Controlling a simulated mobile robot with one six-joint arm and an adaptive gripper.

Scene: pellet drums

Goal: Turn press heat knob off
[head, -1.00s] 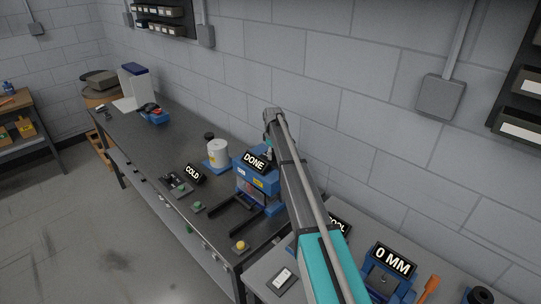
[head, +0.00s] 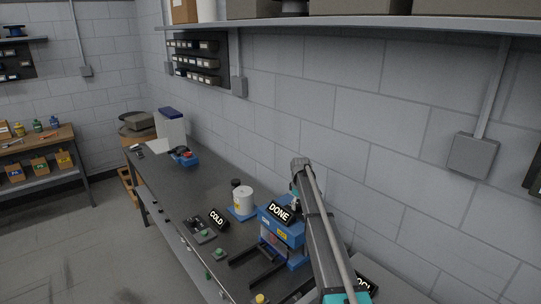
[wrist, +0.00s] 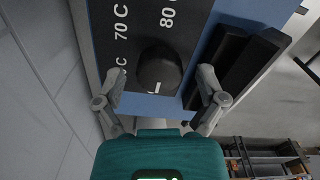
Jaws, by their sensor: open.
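In the wrist view a round black knob (wrist: 159,68) with a white mark sits on a black dial plate (wrist: 106,48) reading 70 C and 80 C. The white mark faces the bottom of that picture, towards my gripper. My gripper (wrist: 160,78) is open, with one finger on each side of the knob; I cannot tell whether they touch it. In the head view the blue press (head: 285,230) stands at the bench's near end with a DONE sign (head: 281,212) on it. My arm hides its right side, and my gripper cannot be made out there.
A COLD sign (head: 217,219), a white pot (head: 243,201) and a green button (head: 219,253) are on the dark bench (head: 195,187) beside the press. A wall shelf (head: 350,21) runs above. The floor to the left is clear.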

